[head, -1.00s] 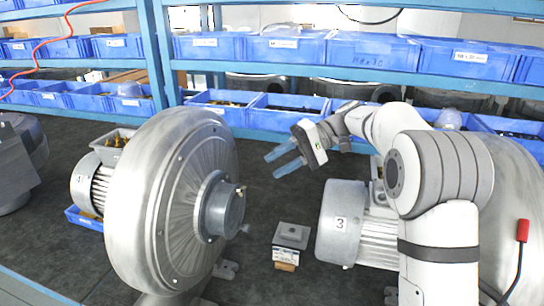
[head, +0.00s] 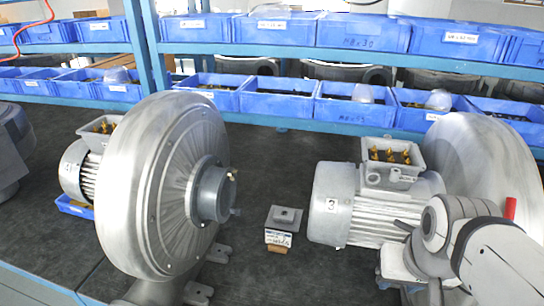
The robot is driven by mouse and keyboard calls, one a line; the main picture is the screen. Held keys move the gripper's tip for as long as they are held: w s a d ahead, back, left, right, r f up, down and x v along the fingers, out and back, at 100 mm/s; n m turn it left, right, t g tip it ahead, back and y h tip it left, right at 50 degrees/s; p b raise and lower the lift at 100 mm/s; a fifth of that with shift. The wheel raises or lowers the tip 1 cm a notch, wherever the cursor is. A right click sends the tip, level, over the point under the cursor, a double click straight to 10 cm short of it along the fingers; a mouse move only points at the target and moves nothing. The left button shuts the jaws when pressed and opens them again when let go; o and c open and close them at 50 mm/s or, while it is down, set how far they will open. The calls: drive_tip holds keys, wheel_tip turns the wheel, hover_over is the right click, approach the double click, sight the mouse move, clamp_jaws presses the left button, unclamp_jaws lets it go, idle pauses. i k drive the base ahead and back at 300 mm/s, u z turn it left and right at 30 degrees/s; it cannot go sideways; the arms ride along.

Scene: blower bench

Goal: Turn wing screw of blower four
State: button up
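Blower four (head: 165,185) stands left of centre, a large round grey metal housing with its motor (head: 74,172), marked 4, behind it on the left. Its short round outlet hub (head: 211,193) faces right. A small brass-coloured piece (head: 233,173) sits at the hub's upper right edge, and a small grey knob (head: 236,212) shows lower down. Which of these is the wing screw is too small to tell. My gripper is not in view; only my arm's links show at the lower right, in front of blower three.
Blower three's motor (head: 334,204), marked 3, stands at the right with an open terminal box (head: 393,155). A small grey block on a box (head: 283,218) stands between the blowers. Blue shelves (head: 290,128) with bins run along the back. Dark bench top is clear around the block.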

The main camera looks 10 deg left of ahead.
sight(230, 175)
drive_tip(key=z, duration=1.25)
drive_tip(key=k, duration=1.6)
drive_tip(key=u, duration=0.65)
drive_tip(key=i, duration=1)
drive_tip(key=u, duration=0.05)
